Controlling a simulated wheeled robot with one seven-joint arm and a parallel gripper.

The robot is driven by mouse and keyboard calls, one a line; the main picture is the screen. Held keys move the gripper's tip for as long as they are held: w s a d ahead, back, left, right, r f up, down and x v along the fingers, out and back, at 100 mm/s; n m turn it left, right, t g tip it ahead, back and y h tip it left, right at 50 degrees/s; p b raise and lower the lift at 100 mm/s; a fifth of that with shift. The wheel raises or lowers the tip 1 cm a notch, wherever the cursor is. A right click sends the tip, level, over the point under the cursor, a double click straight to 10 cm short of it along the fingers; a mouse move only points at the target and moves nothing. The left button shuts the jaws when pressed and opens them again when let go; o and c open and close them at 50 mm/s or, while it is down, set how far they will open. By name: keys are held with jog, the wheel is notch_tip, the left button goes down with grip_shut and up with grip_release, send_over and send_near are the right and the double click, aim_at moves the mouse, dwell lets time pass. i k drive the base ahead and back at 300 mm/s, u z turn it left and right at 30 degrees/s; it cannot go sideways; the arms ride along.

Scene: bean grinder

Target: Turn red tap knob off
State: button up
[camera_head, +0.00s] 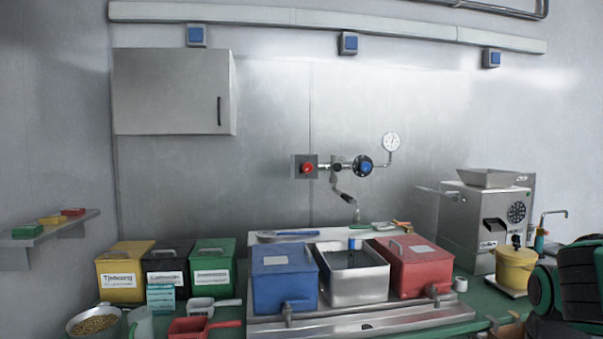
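The red tap knob (307,168) sits on a square grey plate on the steel back wall, left of the pipe fitting. A blue round knob (365,167) is on the same pipework to its right. A spout (345,196) angles down from the pipe toward the open steel basin (352,285). Something thin and pale hangs below the spout's end; I cannot tell if it is running water. The red knob's exact turn angle is too small to read. My gripper is not distinguishable in view; dark arm parts show at the lower right, far from the knob.
A blue lidded box (284,284) and a red lidded box (412,268) flank the basin. A grinder (478,235) and a yellow pot (515,268) stand at right. Yellow, black and green bins stand at left. The wall around the red knob is clear.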

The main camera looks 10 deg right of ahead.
aim_at(307, 168)
jog(key=i, duration=0.85)
